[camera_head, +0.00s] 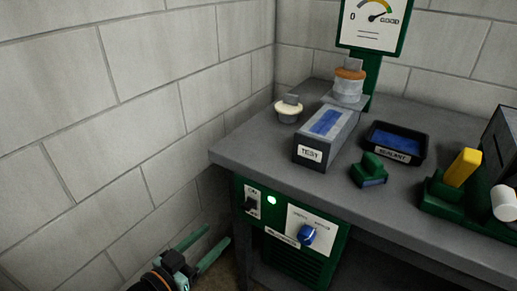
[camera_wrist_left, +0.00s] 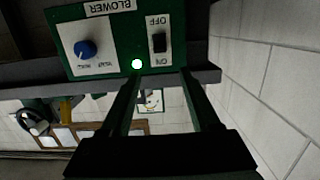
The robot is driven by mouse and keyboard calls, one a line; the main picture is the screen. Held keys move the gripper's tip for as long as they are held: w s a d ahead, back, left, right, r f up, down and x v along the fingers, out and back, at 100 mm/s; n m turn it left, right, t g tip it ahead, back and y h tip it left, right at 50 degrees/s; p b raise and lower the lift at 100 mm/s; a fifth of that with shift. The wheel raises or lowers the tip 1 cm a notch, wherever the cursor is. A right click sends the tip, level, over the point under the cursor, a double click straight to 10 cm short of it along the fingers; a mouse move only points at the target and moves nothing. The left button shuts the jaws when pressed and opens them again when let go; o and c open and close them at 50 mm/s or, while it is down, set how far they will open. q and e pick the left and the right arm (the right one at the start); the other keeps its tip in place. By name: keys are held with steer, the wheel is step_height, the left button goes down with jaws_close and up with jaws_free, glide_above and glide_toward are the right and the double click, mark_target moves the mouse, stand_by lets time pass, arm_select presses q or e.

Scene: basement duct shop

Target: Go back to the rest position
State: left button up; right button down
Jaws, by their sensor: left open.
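My left gripper (camera_head: 217,233) is open and empty at the lower left of the head view, in front of the wall and left of the bench's blower panel. It also shows in the left wrist view (camera_wrist_left: 160,71), its two fingers apart with nothing between them. The green blower panel (camera_head: 289,272) is under the bench top. It has a black on/off switch (camera_head: 251,204), a lit lamp (camera_head: 271,200) and a blue knob (camera_head: 306,234). In the upside-down left wrist view the switch (camera_wrist_left: 158,42) is beyond the fingertips, apart from them. My right gripper is out of view.
The grey bench (camera_head: 240,153) holds a grey test duct (camera_head: 315,155), a sealant tray (camera_head: 424,151), a green block (camera_head: 369,170), a white round piece (camera_head: 287,117) and an orange-topped roll (camera_head: 347,92). A gauge (camera_head: 374,22) stands behind. A block wall (camera_head: 110,130) bounds the left.

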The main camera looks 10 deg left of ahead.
arm_select(q)
steer(key=s+d+f+n+g+y, duration=0.1)
steer(key=s+d+f+g, duration=0.2)
steer(key=s+f, duration=0.5)
steer(key=s+d+f+g+y, duration=0.1)
steer(key=s+d+f+g, duration=0.35)
steer(key=f, duration=0.65)
steer(key=s+a+r+n+t+y+p, duration=0.1)
steer(key=a+r+p, duration=0.3)
steer(key=r+p, duration=0.8)
steer(key=p, duration=0.4)
steer(key=shift+r, duration=0.3)
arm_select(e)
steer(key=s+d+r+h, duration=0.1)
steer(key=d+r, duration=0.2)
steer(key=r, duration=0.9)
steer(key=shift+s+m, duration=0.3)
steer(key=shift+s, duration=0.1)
arm_select(q)
steer(key=shift+a, duration=0.1)
